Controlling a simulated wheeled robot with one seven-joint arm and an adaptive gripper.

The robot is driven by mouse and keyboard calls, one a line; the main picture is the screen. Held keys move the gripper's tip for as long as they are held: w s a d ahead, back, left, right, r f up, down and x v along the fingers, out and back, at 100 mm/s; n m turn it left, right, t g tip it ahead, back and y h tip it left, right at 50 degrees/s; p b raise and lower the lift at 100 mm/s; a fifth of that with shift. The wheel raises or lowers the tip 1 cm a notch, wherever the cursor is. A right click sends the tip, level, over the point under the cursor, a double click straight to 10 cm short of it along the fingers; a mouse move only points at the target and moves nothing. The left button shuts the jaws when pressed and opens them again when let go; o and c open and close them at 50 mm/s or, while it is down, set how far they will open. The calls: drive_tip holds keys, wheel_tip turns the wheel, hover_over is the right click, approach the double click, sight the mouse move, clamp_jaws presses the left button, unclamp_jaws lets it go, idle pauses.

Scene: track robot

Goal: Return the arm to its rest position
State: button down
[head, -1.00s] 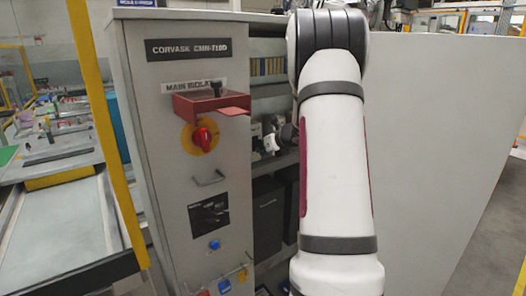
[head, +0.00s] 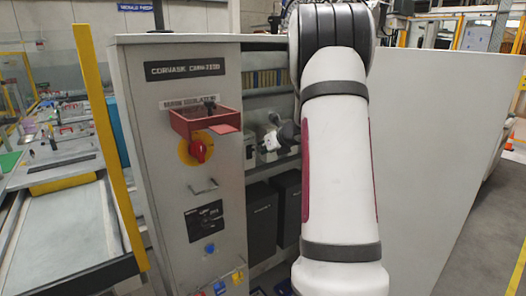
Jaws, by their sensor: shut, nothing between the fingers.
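My arm (head: 340,160), white with dark bands and a dark red side panel, rises upright in front of the camera, right of the picture's middle. Its upper joint (head: 333,45) bends at the top of the picture. The links beyond that joint are mostly hidden behind it. I cannot make out my gripper; a small white and grey part (head: 272,138) shows left of the arm at the cabinet opening, and I cannot tell what it belongs to.
A grey cabinet (head: 155,110) stands left of and behind my arm, with a red bracket (head: 203,121) above a red rotary switch (head: 201,150). Its large grey panel (head: 435,120) fills the right. A yellow post (head: 108,130) stands at left. Floor shows at lower right.

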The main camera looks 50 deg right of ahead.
drive_tip(key=shift+s+a+r+p, duration=0.2)
drive_tip(key=shift+s+r+p, duration=0.3)
drive_tip(key=shift+s+r, duration=0.5)
drive_tip(key=shift+w, duration=0.1)
